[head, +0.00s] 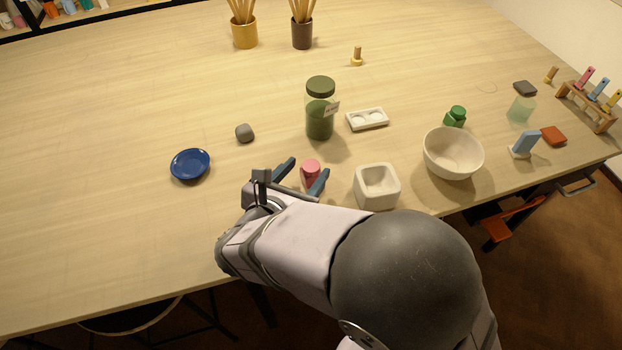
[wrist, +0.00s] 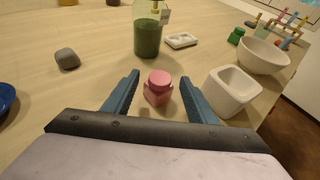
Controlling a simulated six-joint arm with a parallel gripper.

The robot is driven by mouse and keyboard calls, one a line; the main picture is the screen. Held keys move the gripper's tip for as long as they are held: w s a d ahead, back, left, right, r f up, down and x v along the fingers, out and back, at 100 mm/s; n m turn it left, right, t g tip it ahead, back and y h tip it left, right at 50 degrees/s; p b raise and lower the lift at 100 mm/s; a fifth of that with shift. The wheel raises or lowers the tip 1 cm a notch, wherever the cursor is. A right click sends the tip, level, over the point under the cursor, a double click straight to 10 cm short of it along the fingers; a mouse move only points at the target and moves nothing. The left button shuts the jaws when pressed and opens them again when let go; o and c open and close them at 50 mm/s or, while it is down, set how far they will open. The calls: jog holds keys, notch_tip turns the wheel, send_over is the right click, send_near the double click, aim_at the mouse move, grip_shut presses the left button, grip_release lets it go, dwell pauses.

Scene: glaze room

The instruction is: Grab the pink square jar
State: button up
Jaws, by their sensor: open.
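The pink square jar (head: 311,170) with a round pink lid stands upright on the table, near its front edge. In the wrist view the jar (wrist: 158,90) sits between the two blue fingers. My gripper (head: 303,176) is open, with one finger to the left of the jar and the other to its right. The jar's lower part is partly hidden in the head view.
A white square pot (head: 364,198) stands close to the right of my gripper. A tall green jar (head: 319,122) stands behind the pink jar. A white bowl (head: 452,160) is farther right. A blue plate (head: 190,164) and a grey stone (head: 244,132) lie to the left, with free table around them.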

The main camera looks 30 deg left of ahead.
aim_at(313, 164)
jog(key=shift+p+x, duration=1.25)
jog(key=shift+x, duration=2.45)
jog(key=shift+f, duration=0.1)
jog(key=c, duration=1.3)
